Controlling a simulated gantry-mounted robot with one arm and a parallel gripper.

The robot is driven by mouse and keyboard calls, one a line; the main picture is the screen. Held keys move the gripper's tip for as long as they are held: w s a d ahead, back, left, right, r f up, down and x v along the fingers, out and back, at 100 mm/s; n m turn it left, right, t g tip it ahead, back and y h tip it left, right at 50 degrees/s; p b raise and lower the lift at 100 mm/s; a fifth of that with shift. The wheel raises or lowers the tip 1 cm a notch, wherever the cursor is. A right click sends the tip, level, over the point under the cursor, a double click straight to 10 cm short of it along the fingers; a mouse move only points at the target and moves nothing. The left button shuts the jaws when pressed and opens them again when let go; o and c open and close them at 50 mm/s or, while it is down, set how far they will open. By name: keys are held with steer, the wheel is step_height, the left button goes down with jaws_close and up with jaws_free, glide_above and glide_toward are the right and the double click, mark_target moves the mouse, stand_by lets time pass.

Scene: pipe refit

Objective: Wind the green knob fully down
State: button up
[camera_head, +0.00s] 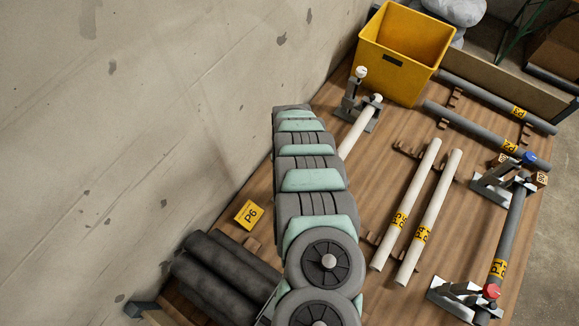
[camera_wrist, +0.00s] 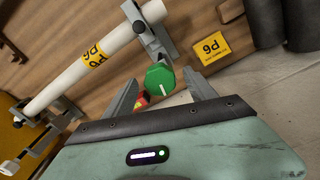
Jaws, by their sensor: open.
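The green knob (camera_wrist: 158,80) has a white line on its face and shows in the wrist view at the near end of a clamp stand (camera_wrist: 150,40). My gripper (camera_wrist: 161,77) is open, with one finger on each side of the knob; I cannot tell whether either touches it. A white pipe (camera_wrist: 100,50) labelled P6 runs from this stand to another stand with a white knob (camera_wrist: 10,167). In the head view my arm hides the gripper and the green knob; only the far part of the white pipe (camera_head: 356,132) shows.
A small red part (camera_wrist: 141,103) shows by the left finger. A yellow P6 plate (camera_head: 249,214) and dark pipes (camera_head: 225,267) lie near the wall. White pipes P5 (camera_head: 408,205) and P4 (camera_head: 432,215) lie to the right. A yellow bin (camera_head: 400,55) stands at the back.

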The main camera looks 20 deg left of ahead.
step_height(320, 180, up, 11)
stand_by(0.6)
stand_by(0.6)
